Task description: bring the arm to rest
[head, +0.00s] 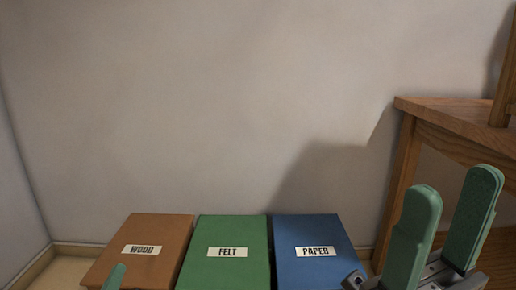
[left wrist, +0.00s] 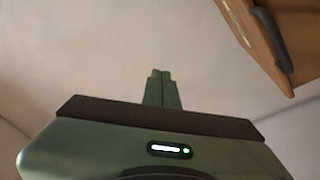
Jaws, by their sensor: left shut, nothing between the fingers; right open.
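My right gripper (head: 454,186) is at the lower right of the head view, its two green fingers standing up and apart, open, with nothing between them. My left gripper (head: 116,271) shows only as a green fingertip at the bottom edge, in front of the box labelled WOOD. In the left wrist view my left gripper (left wrist: 161,74) has its fingers together, shut and empty, against a plain pale background. The rest of the left arm is hidden below the head view.
Brown WOOD (head: 160,227), green FELT (head: 230,228) and blue PAPER (head: 305,227) boxes stand side by side along the wall. A wooden table (head: 455,112) stands at the right, behind my right gripper. A wooden piece with a dark handle (left wrist: 272,38) is at the left wrist view's upper right.

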